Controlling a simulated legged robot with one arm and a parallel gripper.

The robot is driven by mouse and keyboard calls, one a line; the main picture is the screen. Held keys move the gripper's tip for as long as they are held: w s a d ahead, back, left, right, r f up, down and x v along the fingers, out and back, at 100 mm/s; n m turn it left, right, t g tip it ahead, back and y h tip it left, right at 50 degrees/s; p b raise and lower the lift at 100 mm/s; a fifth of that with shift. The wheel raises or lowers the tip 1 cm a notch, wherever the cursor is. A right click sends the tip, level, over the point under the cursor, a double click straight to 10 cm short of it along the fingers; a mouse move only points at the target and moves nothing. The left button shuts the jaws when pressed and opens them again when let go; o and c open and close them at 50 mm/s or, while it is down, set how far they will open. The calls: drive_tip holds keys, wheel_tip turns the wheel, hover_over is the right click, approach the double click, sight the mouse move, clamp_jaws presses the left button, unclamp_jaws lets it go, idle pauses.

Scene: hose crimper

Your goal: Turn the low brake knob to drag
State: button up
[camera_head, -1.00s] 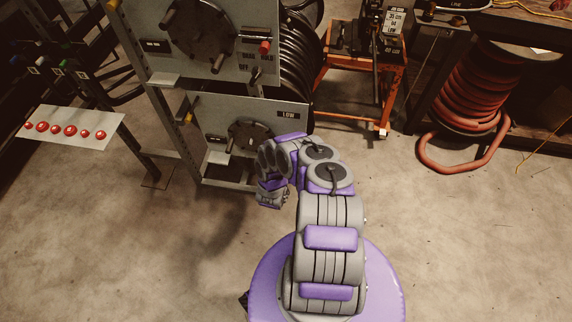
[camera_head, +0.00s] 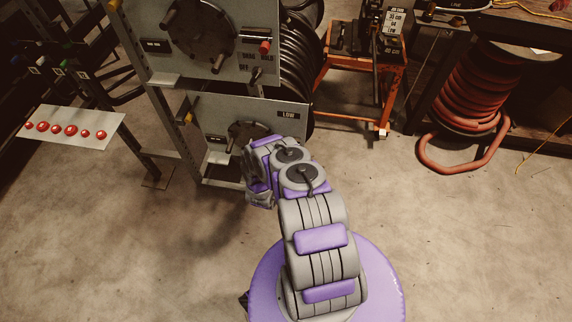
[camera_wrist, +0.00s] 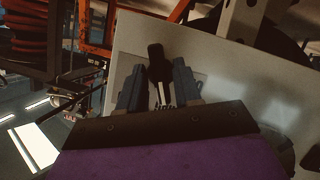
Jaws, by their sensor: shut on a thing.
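The low brake panel (camera_head: 215,112), a grey plate marked LOW, is in the head view. Its knob is hidden there behind my arm. In the wrist view a dark knob (camera_wrist: 156,52) stands out from the pale panel (camera_wrist: 127,48), between my two fingers. My gripper (camera_wrist: 159,72) is shut on this knob. White marks show below the knob between the fingers, but I cannot read the setting. In the head view my fingertips cannot be made out.
The upper reel panel (camera_head: 243,25) has a red knob (camera_head: 265,47) and DRAG, HOLD and OFF labels. An orange stand (camera_head: 385,105) and a red hose coil (camera_head: 468,95) are to the right. A red-button panel (camera_head: 68,128) is at left. The floor in front is open.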

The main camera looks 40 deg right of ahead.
drive_tip(key=shift+a+n, duration=0.1)
drive_tip(key=shift+n, duration=0.3)
drive_tip(key=shift+w, duration=0.1)
drive_tip(key=o, duration=0.7)
drive_tip(key=shift+f, duration=0.1)
drive_tip(key=p+v, duration=0.2)
drive_tip(key=v, duration=0.6)
drive_tip(key=p+v, duration=0.2)
drive_tip(key=v, duration=0.7)
drive_tip(key=shift+w+a, duration=0.15)
drive_tip(key=shift+a, duration=0.2)
